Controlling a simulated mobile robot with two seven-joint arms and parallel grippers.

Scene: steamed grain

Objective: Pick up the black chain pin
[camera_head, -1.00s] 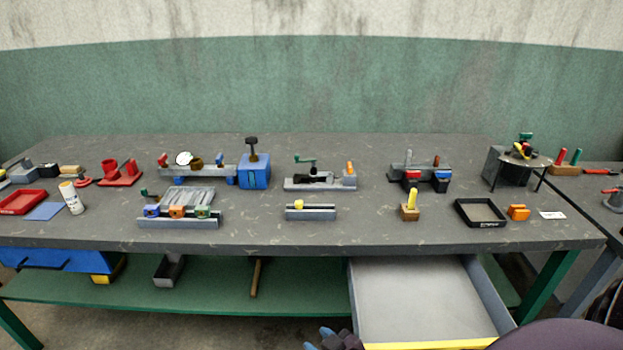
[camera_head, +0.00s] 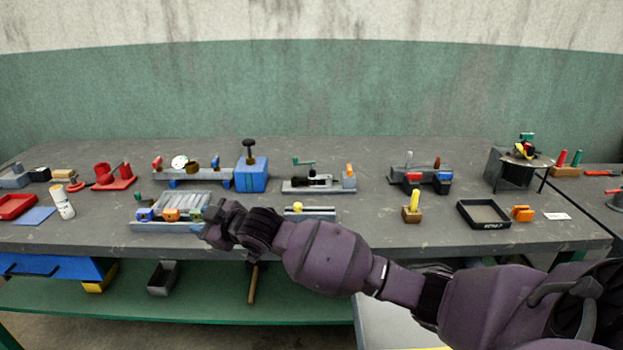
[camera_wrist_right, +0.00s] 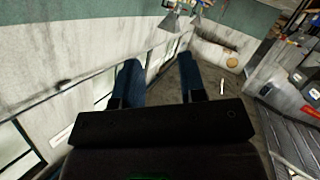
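I cannot surely single out a black chain pin at this size. A small dark part lies on the grey fixture (camera_head: 319,187) with a green crank at the bench's middle. A black knob (camera_head: 249,143) stands on the blue block (camera_head: 252,175). My right gripper (camera_wrist_right: 160,80) is open, with two blue fingers apart and nothing between them. In the head view my right arm reaches across the bench front, its hand (camera_head: 225,222) by the right end of the rack (camera_head: 172,224) with coloured blocks. My left gripper is not in view.
A black tray (camera_head: 484,223) and an orange block (camera_head: 522,214) lie at the right. A wooden block with a yellow peg (camera_head: 412,213) stands nearer the middle. My arm partly covers a grey rail (camera_head: 320,210) and the open drawer (camera_head: 385,325) below.

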